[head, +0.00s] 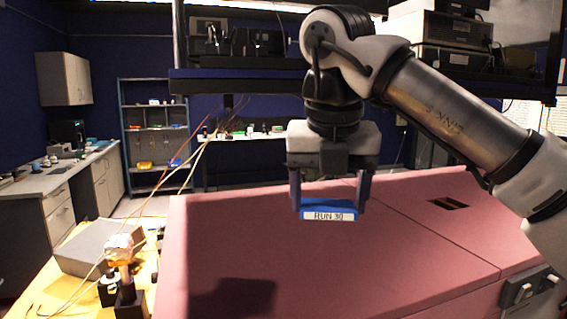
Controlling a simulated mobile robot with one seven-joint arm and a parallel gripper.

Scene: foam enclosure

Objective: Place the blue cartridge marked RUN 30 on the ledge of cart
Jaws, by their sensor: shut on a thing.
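The blue cartridge (315,204) has a white label that reads RUN 30. My gripper (329,205) points down and is shut on the cartridge, with one finger at each end of it. The cartridge hangs level over the pink foam enclosure (235,240), apart from its top as far as I can see, and a dark shadow lies on the foam at the lower left. No ledge of a cart can be clearly made out in this view.
A dark overhead shelf (240,80) with equipment runs behind my arm. The pink top has a dark slot (448,203) at right. At left, a yellow table (60,290) holds a grey box (95,248) and small mounts with thin wires rising from them.

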